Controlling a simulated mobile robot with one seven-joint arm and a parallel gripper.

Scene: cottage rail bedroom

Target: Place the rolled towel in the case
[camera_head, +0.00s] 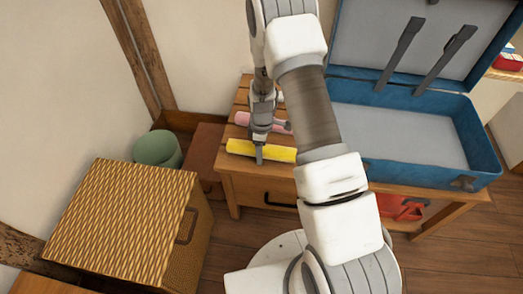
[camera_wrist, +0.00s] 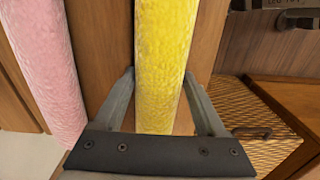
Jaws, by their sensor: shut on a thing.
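A yellow rolled towel (camera_head: 243,148) lies on the wooden bench, near its front edge, in the head view. It also fills the middle of the wrist view (camera_wrist: 163,60). My gripper (camera_head: 260,155) points down over it and is shut on it, one finger on each side in the wrist view (camera_wrist: 158,78). A pink rolled towel (camera_head: 242,118) lies behind the yellow one, and at left in the wrist view (camera_wrist: 42,65). The blue case (camera_head: 430,177) stands open at right on the bench, its grey inside empty where visible. My arm hides its left end.
The wooden bench (camera_head: 262,190) has a drawer front. A woven box (camera_head: 120,215) stands at front left, with a green round stool or pot (camera_head: 157,149) behind it. A red item (camera_head: 400,208) sits under the case. The raised lid (camera_head: 345,45) stands behind the case.

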